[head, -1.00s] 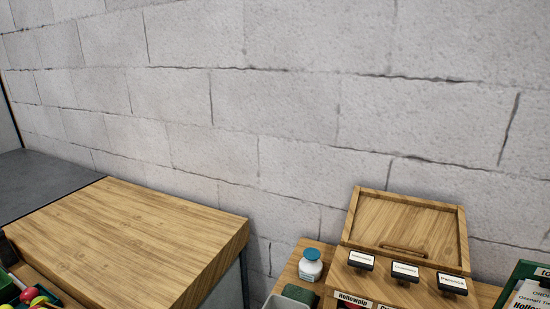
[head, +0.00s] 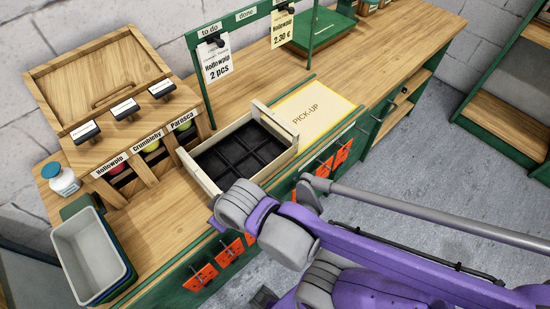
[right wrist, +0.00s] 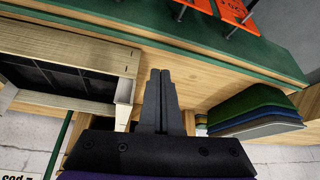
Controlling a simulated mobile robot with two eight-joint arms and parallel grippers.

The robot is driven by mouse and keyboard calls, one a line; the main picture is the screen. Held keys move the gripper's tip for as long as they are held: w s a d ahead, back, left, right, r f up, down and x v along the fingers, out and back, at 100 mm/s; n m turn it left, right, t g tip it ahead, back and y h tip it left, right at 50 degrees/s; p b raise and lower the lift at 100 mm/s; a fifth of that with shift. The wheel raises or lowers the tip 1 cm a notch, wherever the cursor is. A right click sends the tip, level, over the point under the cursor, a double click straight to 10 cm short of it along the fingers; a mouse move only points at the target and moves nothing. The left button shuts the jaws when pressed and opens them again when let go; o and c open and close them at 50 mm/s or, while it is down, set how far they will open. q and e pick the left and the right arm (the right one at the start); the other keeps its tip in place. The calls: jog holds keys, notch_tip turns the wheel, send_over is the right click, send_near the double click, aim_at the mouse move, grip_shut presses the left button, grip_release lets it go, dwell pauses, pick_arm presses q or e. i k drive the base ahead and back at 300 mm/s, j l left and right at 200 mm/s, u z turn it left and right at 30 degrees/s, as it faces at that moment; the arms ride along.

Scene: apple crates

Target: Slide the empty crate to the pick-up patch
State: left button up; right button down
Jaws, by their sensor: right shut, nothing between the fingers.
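The wooden crate (head: 189,171) stands on the workbench, with pale sides and a black divided insert whose compartments look empty. The pick-up patch (head: 318,112), a cream sheet with a yellow edge, lies just right of the crate. In the right wrist view, my right gripper (right wrist: 160,74) is shut and empty, its fingers over the bench beside the end of the crate (right wrist: 124,92); I cannot tell whether they touch. In the head view the grey wrist of my right arm hides its fingers. My left gripper is not in view.
Stacked bins (head: 92,255) stand at the bench's left end. A wooden apple dispenser (head: 110,85) and a white bottle (head: 62,180) stand behind. A green frame (head: 203,80) with order slips rises behind the crate. Orange tags (head: 201,278) hang along the front edge.

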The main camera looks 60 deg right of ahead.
aim_at(246, 149)
jog(key=z, duration=1.7)
jog(key=l+u, duration=0.15)
jog(key=l, duration=0.15)
